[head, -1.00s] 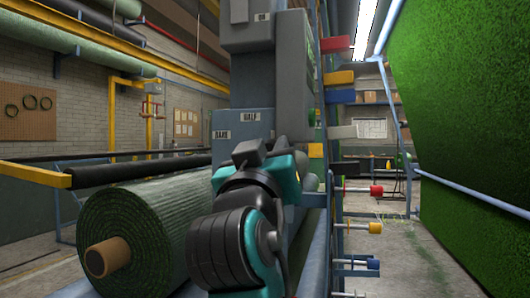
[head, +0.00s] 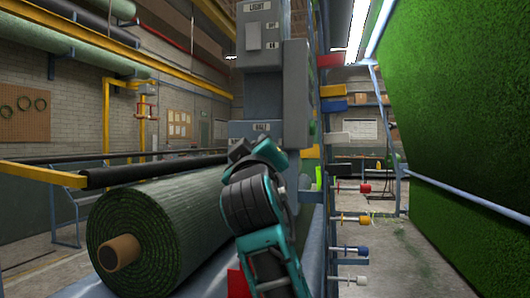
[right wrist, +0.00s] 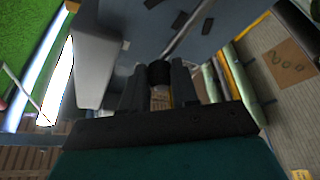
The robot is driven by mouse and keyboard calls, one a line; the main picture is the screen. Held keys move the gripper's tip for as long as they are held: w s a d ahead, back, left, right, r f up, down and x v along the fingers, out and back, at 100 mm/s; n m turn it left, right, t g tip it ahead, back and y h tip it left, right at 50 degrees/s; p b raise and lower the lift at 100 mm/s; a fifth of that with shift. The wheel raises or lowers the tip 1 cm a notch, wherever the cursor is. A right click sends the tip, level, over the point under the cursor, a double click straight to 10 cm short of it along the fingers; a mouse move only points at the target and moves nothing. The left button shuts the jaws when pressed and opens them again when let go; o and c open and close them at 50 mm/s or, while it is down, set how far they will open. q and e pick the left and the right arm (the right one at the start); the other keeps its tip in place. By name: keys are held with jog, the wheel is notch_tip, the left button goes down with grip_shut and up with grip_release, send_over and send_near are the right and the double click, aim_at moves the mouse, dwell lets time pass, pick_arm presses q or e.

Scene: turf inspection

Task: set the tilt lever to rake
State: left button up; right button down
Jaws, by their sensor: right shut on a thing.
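The grey control column (head: 262,85) stands at the centre of the head view, with a HALF label (head: 261,127) low on it and a LIGHT label above. My right arm rises in front of its lower part and hides the lever and the RAKE label there. In the right wrist view my right gripper (right wrist: 158,66) is shut on a black round knob (right wrist: 159,73), the end of the tilt lever, close to a grey panel (right wrist: 172,28). The lever's exact setting cannot be told. My left gripper is not in view.
A large green turf roll (head: 165,225) on a brown core lies to the left of my arm. A black bar (head: 150,170) runs above it. A rack with coloured ends stands right of the column. A green turf sheet (head: 460,110) hangs at the far right, with open floor below.

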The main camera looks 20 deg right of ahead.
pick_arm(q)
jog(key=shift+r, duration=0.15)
pick_arm(e)
jog(key=shift+w+a+f+n+g+y, duration=0.2)
jog(key=shift+w+a+n+y, duration=0.45)
jog(key=shift+n, duration=0.6)
jog(key=shift+w+a+f+n+g+y, duration=0.2)
jog(key=shift+w+a+n+y, duration=0.15)
jog(key=shift+a+n, duration=0.7)
jog(key=shift+w+a+f+n+g+y, duration=0.15)
jog(key=shift+w+a+n+y, duration=0.35)
jog(key=shift+n, duration=1)
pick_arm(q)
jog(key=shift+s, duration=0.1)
pick_arm(e)
jog(key=c, duration=0.8)
grip_release()
jog(key=shift+c, duration=0.2)
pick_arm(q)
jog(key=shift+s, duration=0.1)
